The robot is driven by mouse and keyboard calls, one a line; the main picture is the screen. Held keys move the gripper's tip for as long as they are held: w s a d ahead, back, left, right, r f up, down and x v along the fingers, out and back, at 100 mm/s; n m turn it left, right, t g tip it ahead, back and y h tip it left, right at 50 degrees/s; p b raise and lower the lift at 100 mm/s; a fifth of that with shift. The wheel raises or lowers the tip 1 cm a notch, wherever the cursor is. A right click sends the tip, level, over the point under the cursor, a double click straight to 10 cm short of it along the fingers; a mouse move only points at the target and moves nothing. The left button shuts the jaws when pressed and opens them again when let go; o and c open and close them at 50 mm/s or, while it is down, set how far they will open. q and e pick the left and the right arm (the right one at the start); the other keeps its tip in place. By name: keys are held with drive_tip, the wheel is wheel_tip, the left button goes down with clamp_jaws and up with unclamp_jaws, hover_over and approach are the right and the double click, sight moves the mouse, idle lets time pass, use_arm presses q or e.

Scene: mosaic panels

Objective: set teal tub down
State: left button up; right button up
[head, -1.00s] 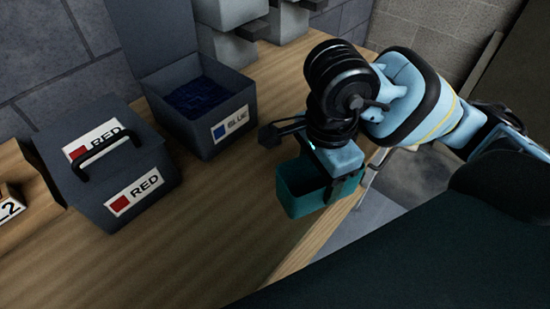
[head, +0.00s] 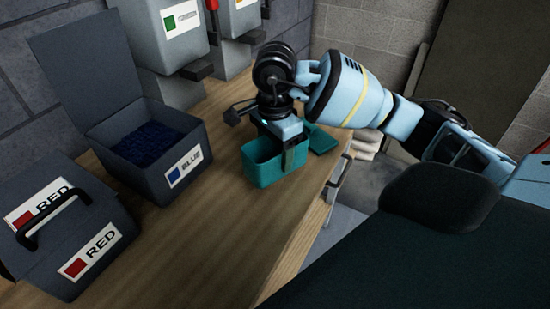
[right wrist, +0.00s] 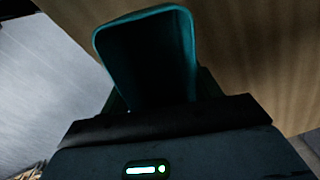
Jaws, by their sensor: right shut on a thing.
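The teal tub (head: 265,172) is in the middle of the head view, upright, just over or on the wooden worktop near its right edge. I cannot tell whether its base touches the wood. My right gripper (head: 290,157) comes down from above and is shut on the tub's near right wall. In the right wrist view the tub (right wrist: 188,45) stands out ahead of the gripper (right wrist: 160,105), its inside dark. My left gripper is not in view.
An open BLUE box (head: 187,168) and a shut RED box (head: 85,255) with a black handle stand left. Grey dispensers, one labelled green (head: 181,20), stand behind. The worktop (head: 215,240) is bare in front of the tub.

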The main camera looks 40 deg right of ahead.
drive_tip(key=shift+w+d, duration=0.2)
drive_tip(key=shift+w, duration=0.05)
drive_tip(key=shift+f, duration=2)
drive_tip(key=o, duration=1.5)
drive_tip(key=shift+r, duration=0.1)
wheel_tip(320, 180, up, 12)
drive_tip(key=shift+r+p, duration=0.15)
drive_tip(key=shift+p, duration=0.4)
